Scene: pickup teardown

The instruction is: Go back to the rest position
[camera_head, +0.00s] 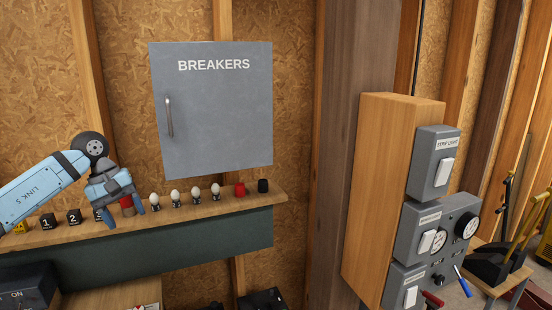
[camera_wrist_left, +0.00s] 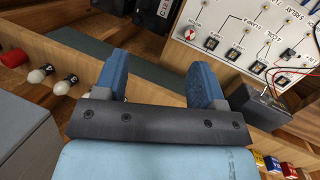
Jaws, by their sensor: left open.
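My left gripper (camera_head: 124,214) is at the left of the head view, in front of the wooden shelf. Its two blue fingers point down and are spread apart. In the left wrist view the open fingers (camera_wrist_left: 160,82) have nothing held between them. A red cylinder (camera_head: 127,203) shows between the fingers in the head view; whether it stands behind them is hard to tell there. My right gripper is in neither view.
The shelf (camera_head: 222,203) carries several white bulbs (camera_head: 175,197), a red cap (camera_head: 239,189), a black cap (camera_head: 263,185) and numbered black blocks (camera_head: 74,216). A grey BREAKERS cabinet (camera_head: 212,115) hangs above. A white circuit board (camera_wrist_left: 250,35) shows in the wrist view. Switch boxes (camera_head: 433,165) are right.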

